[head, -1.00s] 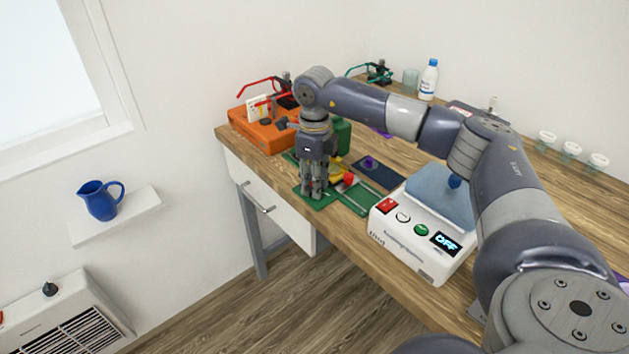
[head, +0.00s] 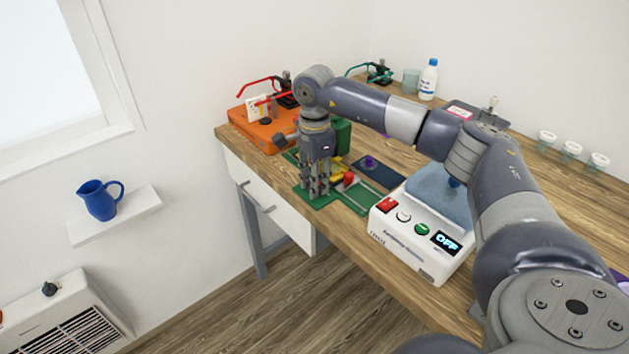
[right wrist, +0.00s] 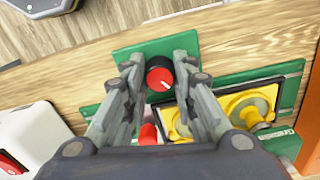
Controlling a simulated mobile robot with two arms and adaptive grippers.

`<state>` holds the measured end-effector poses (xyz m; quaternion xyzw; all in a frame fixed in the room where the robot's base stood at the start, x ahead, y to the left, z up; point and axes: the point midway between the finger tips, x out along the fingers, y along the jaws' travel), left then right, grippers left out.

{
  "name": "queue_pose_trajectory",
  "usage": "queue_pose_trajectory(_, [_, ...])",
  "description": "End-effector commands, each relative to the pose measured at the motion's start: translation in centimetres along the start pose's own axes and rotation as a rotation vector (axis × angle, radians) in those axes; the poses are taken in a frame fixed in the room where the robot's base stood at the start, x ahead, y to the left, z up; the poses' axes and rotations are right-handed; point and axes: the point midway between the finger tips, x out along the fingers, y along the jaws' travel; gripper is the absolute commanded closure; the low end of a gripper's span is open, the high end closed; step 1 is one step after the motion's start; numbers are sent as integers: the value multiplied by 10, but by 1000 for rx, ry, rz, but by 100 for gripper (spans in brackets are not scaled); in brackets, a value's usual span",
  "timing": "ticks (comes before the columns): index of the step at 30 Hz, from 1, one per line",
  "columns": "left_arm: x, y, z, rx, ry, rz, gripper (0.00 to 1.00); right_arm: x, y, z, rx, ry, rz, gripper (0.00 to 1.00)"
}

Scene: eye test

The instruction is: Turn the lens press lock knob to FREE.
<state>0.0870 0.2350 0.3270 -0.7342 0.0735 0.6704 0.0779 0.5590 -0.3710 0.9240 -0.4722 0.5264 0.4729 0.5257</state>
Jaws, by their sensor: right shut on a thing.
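The lock knob (right wrist: 159,74) shows in the right wrist view as a round red cap with a black skirt and a short white pointer line toward the lower right. It stands on a green plate (right wrist: 150,50); no FREE mark is readable. My right gripper (right wrist: 158,66) is shut on the knob, one finger on each side. In the head view, my right gripper (head: 315,190) points down over the green plate (head: 320,204) near the table's front edge, and its fingers hide the knob. The yellow parts (right wrist: 245,106) sit in a black frame beside it. My left gripper is not in view.
A white machine (head: 410,245) with a blue pad and a display reading OFF stands right of the gripper. An orange machine (head: 250,132) stands behind left. A red knob (head: 349,178) is close to the fingers. A bottle (head: 429,80) stands at the back.

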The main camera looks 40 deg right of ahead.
Motion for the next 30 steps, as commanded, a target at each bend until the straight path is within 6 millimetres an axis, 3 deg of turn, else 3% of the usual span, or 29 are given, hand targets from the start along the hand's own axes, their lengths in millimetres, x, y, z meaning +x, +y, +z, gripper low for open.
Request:
queue_pose_trajectory(12, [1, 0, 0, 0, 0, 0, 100, -2, -2, 0, -203, 0, -6, 98])
queue_pose_trajectory(29, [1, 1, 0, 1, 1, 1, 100, -2, -2, 0, -237, 1, -7, 98])
queue_pose_trajectory(30, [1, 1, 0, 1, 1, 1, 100, -2, -2, 0, -237, 1, -7, 72])
